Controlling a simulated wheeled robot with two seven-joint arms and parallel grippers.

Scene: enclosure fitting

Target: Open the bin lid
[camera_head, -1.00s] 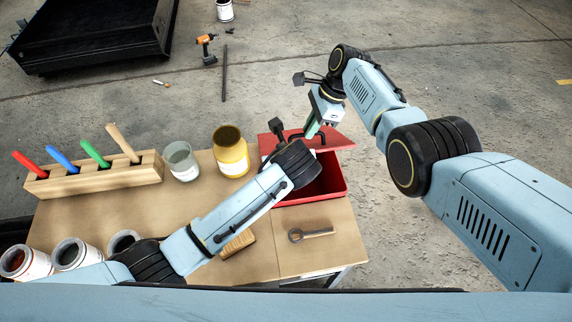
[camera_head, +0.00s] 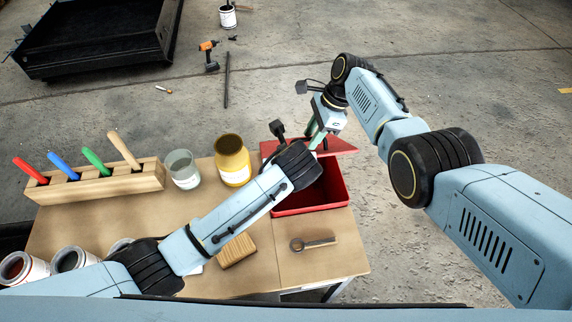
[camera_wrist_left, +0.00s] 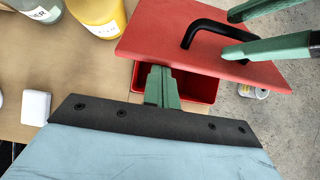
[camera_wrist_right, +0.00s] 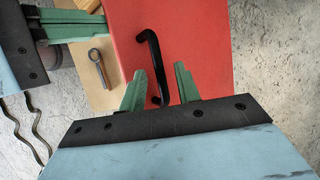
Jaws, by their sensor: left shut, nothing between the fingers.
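The red bin (camera_head: 338,195) stands at the right end of the table, its dark inside partly showing. Its red lid (camera_head: 343,147) is raised over the back part, with a gap under it in the left wrist view. The lid's black handle shows in the right wrist view (camera_wrist_right: 152,60). My right gripper (camera_wrist_right: 158,72) is open, with the handle between its fingers; contact is unclear. My left gripper (camera_wrist_left: 161,72) is shut and empty, at the bin's opening by the lid's edge. In the head view my left wrist hides its fingers and part of the bin.
A yellow jar (camera_head: 232,162) and a grey glass jar (camera_head: 183,170) stand left of the bin. A wrench (camera_head: 314,244) and a wooden block (camera_head: 238,251) lie in front. A wooden rack (camera_head: 95,184) holds several coloured handles. Open floor lies right of the table.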

